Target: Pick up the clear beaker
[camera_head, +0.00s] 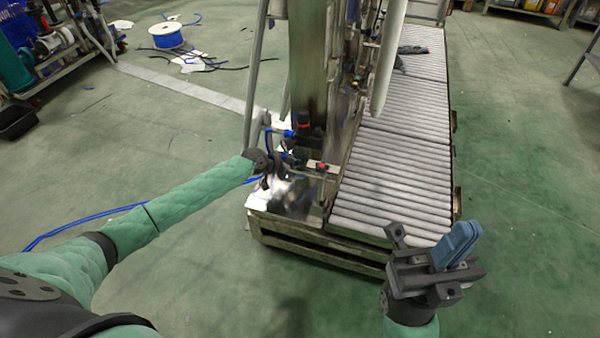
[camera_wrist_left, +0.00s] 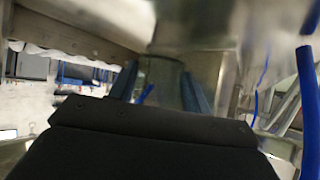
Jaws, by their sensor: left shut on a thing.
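In the left wrist view, a clear, greyish beaker (camera_wrist_left: 165,78) sits between the two blue fingers of my left gripper (camera_wrist_left: 162,90). The fingers press on it from both sides. Its lower part is hidden by the dark gripper body. In the head view, my left gripper (camera_head: 278,163) is at the metal stand beside the conveyor, small and dark among fittings. I cannot make out the beaker there. My right gripper (camera_head: 458,243) is near the conveyor's front end, its blue fingers side by side with no visible gap and nothing between them.
The roller conveyor (camera_head: 395,175) runs away to the back. A metal column (camera_head: 308,65) and hoses stand close around my left gripper. A blue cable (camera_head: 80,228) lies on the green floor, and a cable spool (camera_head: 167,36) stands far back. Floor in front is clear.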

